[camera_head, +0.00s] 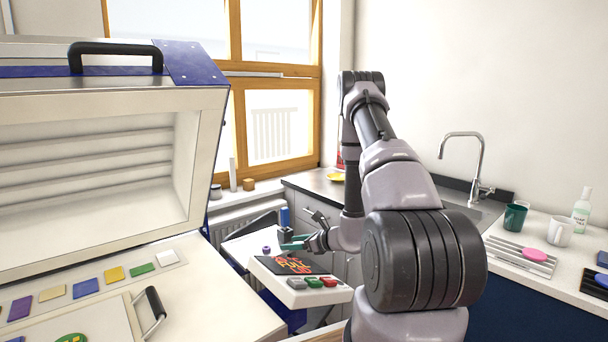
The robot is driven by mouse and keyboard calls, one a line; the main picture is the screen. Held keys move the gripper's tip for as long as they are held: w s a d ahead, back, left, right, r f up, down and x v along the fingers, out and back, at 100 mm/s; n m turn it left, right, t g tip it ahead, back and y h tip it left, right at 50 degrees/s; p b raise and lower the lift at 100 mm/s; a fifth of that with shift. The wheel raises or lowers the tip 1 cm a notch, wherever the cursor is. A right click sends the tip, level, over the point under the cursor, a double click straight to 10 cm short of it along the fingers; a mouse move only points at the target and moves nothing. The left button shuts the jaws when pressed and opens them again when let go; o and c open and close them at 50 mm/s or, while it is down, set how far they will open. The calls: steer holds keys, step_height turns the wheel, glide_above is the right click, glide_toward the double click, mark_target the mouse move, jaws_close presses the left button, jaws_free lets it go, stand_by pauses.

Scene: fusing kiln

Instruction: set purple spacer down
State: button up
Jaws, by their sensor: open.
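A small purple piece (266,250), which looks like the purple spacer, sits on the pale top of a low stand (238,247) below the window. My gripper (284,240) is open, just to the right of the purple piece and apart from it in the picture. It is small in the view and partly hidden by its own wrist, so the exact gap cannot be told.
The open kiln (203,160) fills the left, with coloured glass tiles along its ledge. A control box (328,295) with a flame picture and coloured buttons stands just in front of my gripper. A counter with a sink (470,215) and cups lies right.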

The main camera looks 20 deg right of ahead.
steer(key=s+a+r+n+g+y, duration=0.1)
steer(key=s+a+r+n+g, duration=0.3)
steer(key=r, duration=0.5)
steer(key=s+a+r+n+g+y, duration=0.1)
steer(key=s+a+r+n, duration=0.25)
steer(key=r+n, duration=0.4)
steer(key=s+a+r+n+g+y, duration=0.25)
steer(key=a+r, duration=0.25)
steer(key=r, duration=0.5)
steer(key=s+d+r+n+t+h, duration=0.1)
steer(key=s+d+r+n+h, duration=0.2)
steer(key=s+r+n+h, duration=0.2)
steer(key=s+d+r+n+t+h, duration=0.2)
steer(key=s+d+r+n+h, duration=0.2)
steer(key=s+r, duration=0.5)
steer(key=shift+s+d+n+h, duration=0.2)
steer(key=shift+s+n+h, duration=0.55)
steer(key=shift+s, duration=1.35)
steer(key=shift+r+t, duration=0.1)
steer(key=shift+t, duration=0.15)
